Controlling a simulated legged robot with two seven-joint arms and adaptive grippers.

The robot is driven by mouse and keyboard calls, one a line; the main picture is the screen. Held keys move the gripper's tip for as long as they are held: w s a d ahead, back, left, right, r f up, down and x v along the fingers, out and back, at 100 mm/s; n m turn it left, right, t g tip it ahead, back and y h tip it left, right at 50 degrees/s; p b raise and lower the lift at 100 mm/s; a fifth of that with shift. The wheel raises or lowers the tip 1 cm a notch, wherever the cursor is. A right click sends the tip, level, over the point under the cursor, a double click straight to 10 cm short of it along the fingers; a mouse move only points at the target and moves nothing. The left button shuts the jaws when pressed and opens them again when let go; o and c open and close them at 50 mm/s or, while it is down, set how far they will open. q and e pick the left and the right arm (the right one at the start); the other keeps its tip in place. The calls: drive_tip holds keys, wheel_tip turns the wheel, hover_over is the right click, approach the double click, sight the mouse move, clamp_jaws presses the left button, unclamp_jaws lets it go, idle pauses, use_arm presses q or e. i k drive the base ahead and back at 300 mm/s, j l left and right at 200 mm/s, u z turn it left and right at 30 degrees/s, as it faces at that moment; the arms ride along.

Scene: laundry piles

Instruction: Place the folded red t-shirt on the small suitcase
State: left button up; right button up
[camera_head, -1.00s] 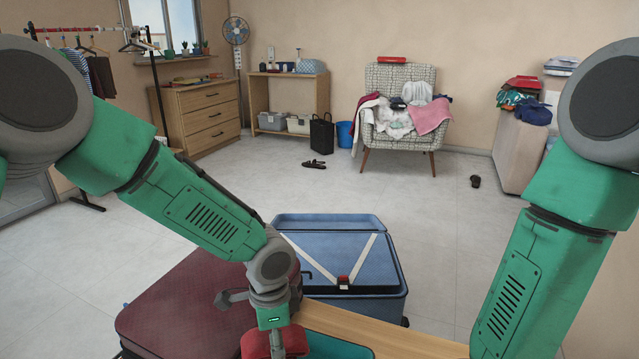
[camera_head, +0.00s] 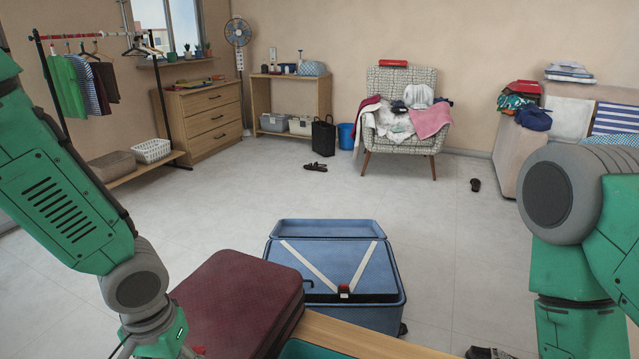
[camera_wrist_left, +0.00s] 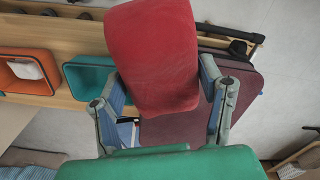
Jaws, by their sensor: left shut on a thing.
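The folded red t-shirt (camera_wrist_left: 152,55) fills the upper middle of the left wrist view. My left gripper (camera_wrist_left: 160,80) is shut on it, with one finger at each side. I cannot tell which one is the small suitcase. My right gripper is out of view.
A wooden surface (camera_head: 365,340) with a teal bin (camera_wrist_left: 88,78) and an orange bin (camera_wrist_left: 25,72) is beside the maroon suitcase. A patterned armchair (camera_head: 398,80) with heaped clothes stands at the back. The floor between is mostly clear.

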sight(237, 284)
drive_tip(key=z, duration=0.75)
drive_tip(key=j+z, duration=0.25)
drive_tip(key=j, duration=0.35)
drive_tip(key=k+j+z, duration=0.1)
drive_tip(key=j+z, duration=0.15)
drive_tip(key=j, duration=0.35)
drive_tip(key=k+j, duration=0.1)
drive_tip(key=j, duration=0.55)
